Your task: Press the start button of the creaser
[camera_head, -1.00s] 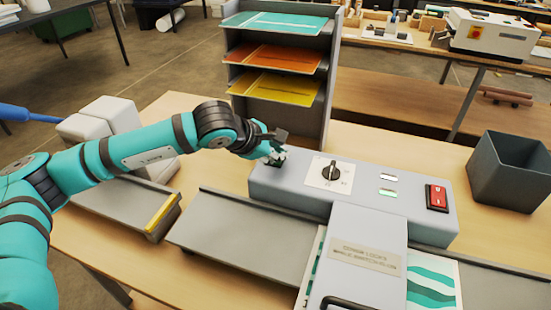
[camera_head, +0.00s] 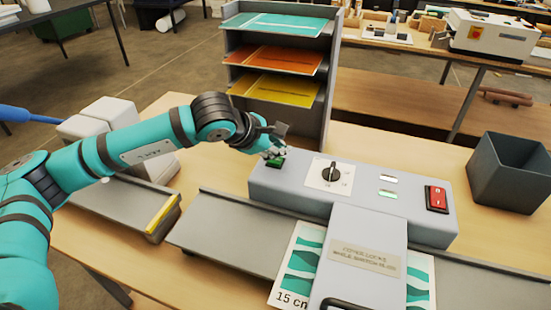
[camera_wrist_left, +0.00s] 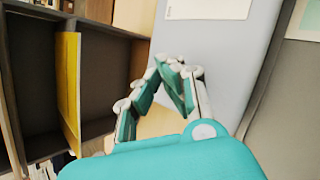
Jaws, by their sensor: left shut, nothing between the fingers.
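The creaser (camera_head: 290,192) is a grey machine across the table, with a dial (camera_head: 329,174), two small indicator windows, a red switch (camera_head: 436,198) and a green button (camera_head: 275,162) at its left end. My left gripper (camera_head: 273,152) is shut and empty, just above and behind the green button, which now shows below the fingertips. In the left wrist view the closed fingers (camera_wrist_left: 178,72) are over the grey housing; the button is not visible there. A teal-patterned sheet (camera_head: 296,262) marked "15 cm" lies under the machine's front arm. My right gripper is not in view.
A rack (camera_head: 332,75) with teal, orange and yellow sheets stands behind the creaser. A dark grey bin (camera_head: 508,171) stands at the right. A grey tray with a yellow strip (camera_head: 162,212) lies at the left. Bare table shows behind the creaser at right.

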